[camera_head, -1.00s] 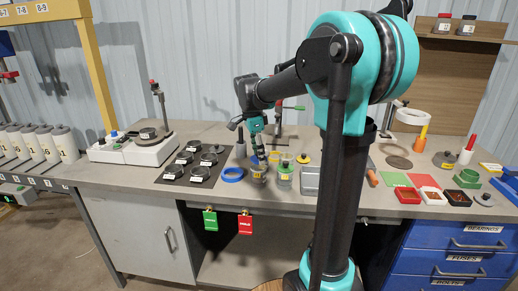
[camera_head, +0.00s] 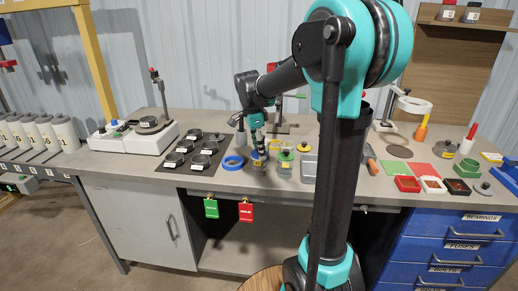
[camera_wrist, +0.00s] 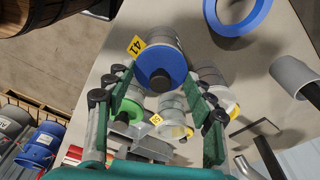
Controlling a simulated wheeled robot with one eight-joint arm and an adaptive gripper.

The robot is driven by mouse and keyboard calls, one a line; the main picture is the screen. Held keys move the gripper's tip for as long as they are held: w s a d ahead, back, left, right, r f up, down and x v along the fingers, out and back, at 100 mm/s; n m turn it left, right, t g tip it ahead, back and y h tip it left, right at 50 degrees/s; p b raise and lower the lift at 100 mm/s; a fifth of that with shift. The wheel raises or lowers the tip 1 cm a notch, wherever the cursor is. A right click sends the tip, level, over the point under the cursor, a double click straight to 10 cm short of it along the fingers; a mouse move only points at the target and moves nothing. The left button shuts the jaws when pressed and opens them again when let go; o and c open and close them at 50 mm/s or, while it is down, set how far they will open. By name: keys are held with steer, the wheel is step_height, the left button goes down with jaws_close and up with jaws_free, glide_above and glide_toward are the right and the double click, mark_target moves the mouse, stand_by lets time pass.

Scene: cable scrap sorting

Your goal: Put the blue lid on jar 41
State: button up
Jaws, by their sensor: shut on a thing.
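The blue lid (camera_wrist: 160,66), a disc with a dark knob, is between the fingertips of my gripper (camera_wrist: 163,84), which is shut on it. Jar 41 (camera_wrist: 163,38), clear grey with a yellow label, is right behind the lid in the wrist view. The lid covers its mouth; I cannot tell whether it is fully seated. In the head view my gripper (camera_head: 259,148) points down over jar 41 (camera_head: 258,166), at the bench's front edge, and hides most of the lid.
A jar with a green lid (camera_head: 285,160) stands close to the right of jar 41. A blue ring (camera_head: 233,162) lies flat at its left. A black mat (camera_head: 194,150) with several dark round dishes is further left. Trays and tools crowd the right side.

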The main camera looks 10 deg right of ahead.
steer(key=o, duration=1)
